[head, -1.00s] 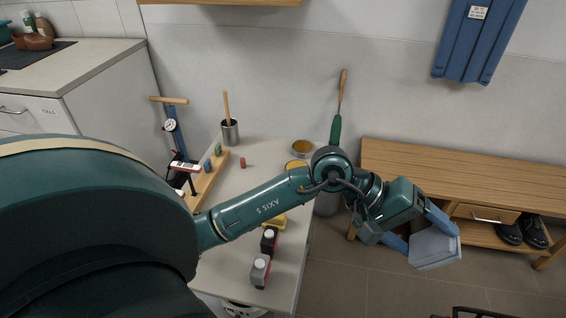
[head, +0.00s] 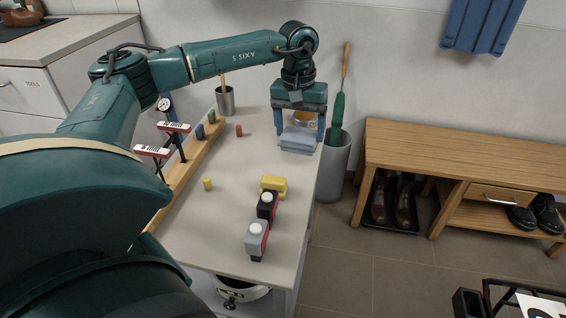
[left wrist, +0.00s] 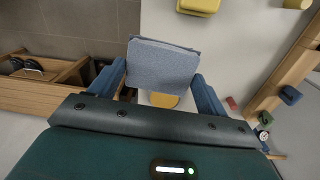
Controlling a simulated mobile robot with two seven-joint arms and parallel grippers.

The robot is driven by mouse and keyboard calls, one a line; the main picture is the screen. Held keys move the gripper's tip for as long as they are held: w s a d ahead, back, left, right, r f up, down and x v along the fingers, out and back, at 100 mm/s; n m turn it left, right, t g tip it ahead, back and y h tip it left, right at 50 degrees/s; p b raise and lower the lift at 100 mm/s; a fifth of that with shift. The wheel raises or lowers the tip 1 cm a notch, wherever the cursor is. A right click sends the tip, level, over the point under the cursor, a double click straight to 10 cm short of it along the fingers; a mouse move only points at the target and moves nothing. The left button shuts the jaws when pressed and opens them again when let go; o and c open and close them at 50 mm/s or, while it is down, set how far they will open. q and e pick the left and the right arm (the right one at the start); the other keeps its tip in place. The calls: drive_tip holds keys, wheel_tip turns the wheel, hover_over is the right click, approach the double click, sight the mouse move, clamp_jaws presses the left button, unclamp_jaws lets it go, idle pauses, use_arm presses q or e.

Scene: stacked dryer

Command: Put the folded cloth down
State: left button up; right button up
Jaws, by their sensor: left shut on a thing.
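The folded cloth (head: 298,141) is a flat, grey-blue stack, held between the two blue fingers of my left gripper (head: 299,130). The gripper points down over the far right part of the light bench top (head: 228,185) and is shut on the cloth's sides. The left wrist view also shows the cloth (left wrist: 164,65) between the fingers. I cannot tell whether its underside touches the bench top. My right gripper cannot be made out.
A yellow-topped can (head: 305,118) stands close behind the cloth. A yellow block (head: 273,184) and two bottles (head: 257,240) stand nearer. A wooden rack (head: 183,172) runs along the left. A grey bin (head: 333,170) stands beyond the right edge. The middle is mostly clear.

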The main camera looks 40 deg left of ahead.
use_arm(q)
drive_tip(key=shift+n+y, duration=0.3)
drive_tip(key=shift+n, duration=0.3)
drive_tip(key=a, duration=0.2)
drive_tip(key=s+a+r, duration=0.1)
drive_tip(key=a, duration=0.1)
drive_tip(key=shift+a, duration=0.1)
drive_tip(key=shift+f+b, duration=0.1)
drive_tip(key=shift+b, duration=0.2)
wheel_tip(320, 180, down, 5)
drive_tip(key=shift+r+b, duration=0.15)
drive_tip(key=shift+b, duration=0.25)
wheel_tip(320, 180, down, 4)
drive_tip(key=shift+f, duration=0.4)
drive_tip(key=o, duration=1.1)
drive_tip(key=shift+f, duration=0.1)
drive_tip(key=shift+c, duration=0.2)
drive_tip(key=shift+o, duration=1.1)
